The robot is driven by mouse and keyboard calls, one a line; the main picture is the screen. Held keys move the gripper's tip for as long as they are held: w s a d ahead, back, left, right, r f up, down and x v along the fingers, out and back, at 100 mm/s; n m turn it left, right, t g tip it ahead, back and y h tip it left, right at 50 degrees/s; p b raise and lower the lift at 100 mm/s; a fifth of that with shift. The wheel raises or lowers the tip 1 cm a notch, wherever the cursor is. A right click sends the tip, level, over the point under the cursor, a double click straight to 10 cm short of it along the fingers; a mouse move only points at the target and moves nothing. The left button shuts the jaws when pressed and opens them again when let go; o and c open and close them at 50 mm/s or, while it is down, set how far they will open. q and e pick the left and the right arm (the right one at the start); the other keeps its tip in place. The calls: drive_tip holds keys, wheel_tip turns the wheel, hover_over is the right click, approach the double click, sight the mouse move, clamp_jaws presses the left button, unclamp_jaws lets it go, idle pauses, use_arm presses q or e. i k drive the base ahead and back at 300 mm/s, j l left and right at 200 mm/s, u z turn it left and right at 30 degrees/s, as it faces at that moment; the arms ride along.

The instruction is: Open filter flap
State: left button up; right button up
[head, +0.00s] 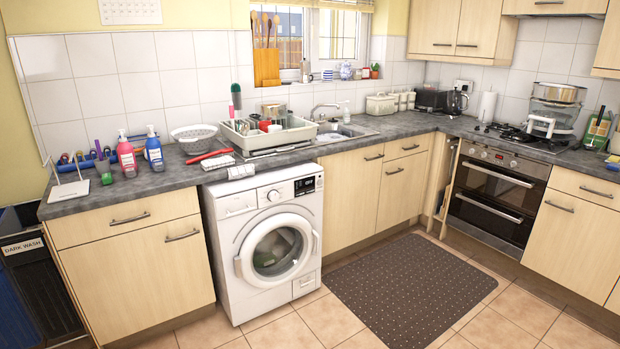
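The white washing machine (290,208) stands under the worktop, left of the sink cupboards. Its round door (275,249) looks shut. A small square panel (306,283), which looks like the filter flap, is low on the right of the machine's front. It appears closed, but it is too small to tell for certain. The detergent drawer (238,208) at the top left of the machine's front looks shut. Neither of my grippers is in view.
A dark dotted mat (405,292) lies on the tiled floor right of the machine. Tiles in front of the machine (272,335) are clear. A cupboard (137,275) stands left of it. The oven (492,192) is at the right, and laundry bins (35,280) are at the far left.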

sight(306, 286)
drive_tip(key=i+l+z, duration=0.15)
drive_tip(key=i+z, duration=0.3)
drive_tip(key=i, duration=0.45)
drive_tip(key=i+j+z, duration=0.15)
drive_tip(key=i+z, duration=0.3)
drive_tip(key=i, duration=0.4)
